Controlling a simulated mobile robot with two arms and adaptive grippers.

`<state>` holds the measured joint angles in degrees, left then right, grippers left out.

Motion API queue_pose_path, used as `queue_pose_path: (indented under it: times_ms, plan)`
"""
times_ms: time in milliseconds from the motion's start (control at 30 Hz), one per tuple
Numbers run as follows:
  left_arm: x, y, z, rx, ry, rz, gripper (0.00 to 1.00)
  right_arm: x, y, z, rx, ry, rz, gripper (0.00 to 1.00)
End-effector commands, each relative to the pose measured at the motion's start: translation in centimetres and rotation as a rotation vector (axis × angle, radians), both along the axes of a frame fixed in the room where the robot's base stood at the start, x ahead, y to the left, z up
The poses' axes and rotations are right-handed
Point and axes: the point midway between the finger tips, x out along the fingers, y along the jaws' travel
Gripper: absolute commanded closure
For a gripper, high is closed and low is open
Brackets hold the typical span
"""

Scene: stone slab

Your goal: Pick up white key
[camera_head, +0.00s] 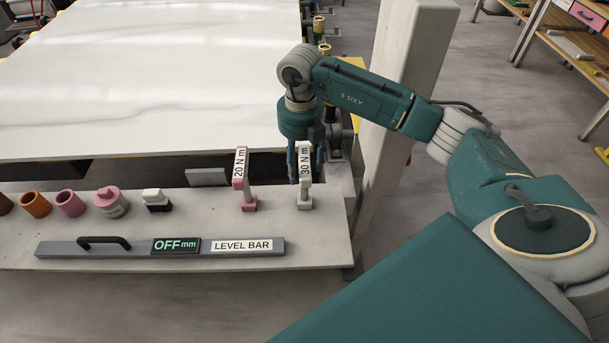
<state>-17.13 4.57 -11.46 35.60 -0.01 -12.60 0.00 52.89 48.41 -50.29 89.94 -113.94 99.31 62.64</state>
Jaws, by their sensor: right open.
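The white key (305,201), labelled 30 N m, stands upright near the right end of the pale shelf (190,222). My right gripper (306,163) points down just behind the upper part of the key, with its blue fingers showing on either side of it. It is open. The key's label hides part of the space between the fingers, so I cannot tell whether they touch the key. My left gripper is not in view.
A pink key (249,203), labelled 20 N m, stands just left of the white key. A level bar (130,247) lies along the shelf's front. Several cups stand at the left. A large stone slab (140,80) lies behind, and a pale post (405,60) rises at right.

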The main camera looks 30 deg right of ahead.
Motion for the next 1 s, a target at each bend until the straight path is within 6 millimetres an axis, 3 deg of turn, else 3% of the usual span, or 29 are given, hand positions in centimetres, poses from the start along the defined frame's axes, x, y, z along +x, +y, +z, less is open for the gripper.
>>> queue_pose_path:
  times_ms: [167,433,767,1000]
  plan:
    - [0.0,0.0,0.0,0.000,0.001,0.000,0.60,0.0,0.0,0.0,0.000,0.000,0.000,0.45]
    - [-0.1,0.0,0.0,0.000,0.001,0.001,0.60,0.0,0.0,0.0,0.000,0.000,0.000,0.98]
    - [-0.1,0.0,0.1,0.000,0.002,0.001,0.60,0.0,0.0,0.2,0.000,-0.001,0.000,1.00]
    - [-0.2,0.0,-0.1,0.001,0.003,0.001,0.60,0.2,0.0,2.1,0.000,-0.006,-0.001,1.00]
